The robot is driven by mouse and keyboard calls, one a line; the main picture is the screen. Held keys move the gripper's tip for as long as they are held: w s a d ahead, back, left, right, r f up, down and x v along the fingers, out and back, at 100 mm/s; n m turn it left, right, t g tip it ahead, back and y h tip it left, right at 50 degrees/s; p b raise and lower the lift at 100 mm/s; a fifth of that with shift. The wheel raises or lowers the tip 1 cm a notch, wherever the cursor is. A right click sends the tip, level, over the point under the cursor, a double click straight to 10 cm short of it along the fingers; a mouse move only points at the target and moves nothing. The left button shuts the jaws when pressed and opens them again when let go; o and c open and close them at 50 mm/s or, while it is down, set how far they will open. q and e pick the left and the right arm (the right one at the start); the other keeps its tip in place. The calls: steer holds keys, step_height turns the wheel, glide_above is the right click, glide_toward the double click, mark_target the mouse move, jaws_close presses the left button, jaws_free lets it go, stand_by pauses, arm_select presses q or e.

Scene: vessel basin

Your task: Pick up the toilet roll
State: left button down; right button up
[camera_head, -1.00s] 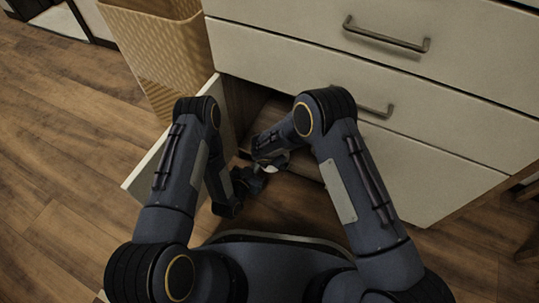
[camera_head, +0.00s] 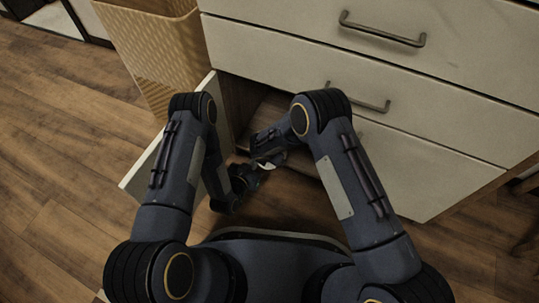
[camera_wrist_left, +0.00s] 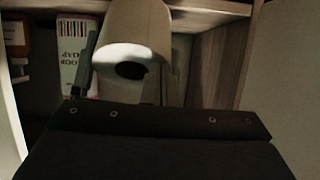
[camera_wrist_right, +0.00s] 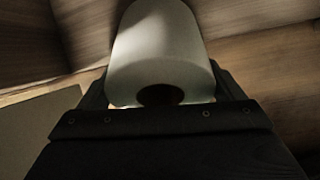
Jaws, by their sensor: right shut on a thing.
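The white toilet roll (camera_wrist_right: 160,45) stands out in the right wrist view, its dark core hole facing the camera. My right gripper (camera_wrist_right: 160,92) is shut on it, with a finger along each side. In the head view, my right gripper (camera_head: 266,152) is low inside the open cabinet, with a pale patch of roll beside it. The left wrist view also shows a white roll (camera_wrist_left: 135,28) close ahead, with a dark finger on its left side. My left gripper (camera_head: 240,183) is low beside the right one; its jaw opening is hidden.
A cabinet door (camera_head: 150,172) stands open on the left, close to my left arm. A woven basket (camera_head: 155,55) is behind it. Closed drawers (camera_head: 450,110) rise at the right. In the left wrist view, a soap box (camera_wrist_left: 75,55) and an orange-labelled container (camera_wrist_left: 16,45) stand inside.

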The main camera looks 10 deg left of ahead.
steer(key=shift+f, duration=0.1)
arm_select(q)
steer(key=shift+r, duration=0.3)
steer(key=v, duration=0.8)
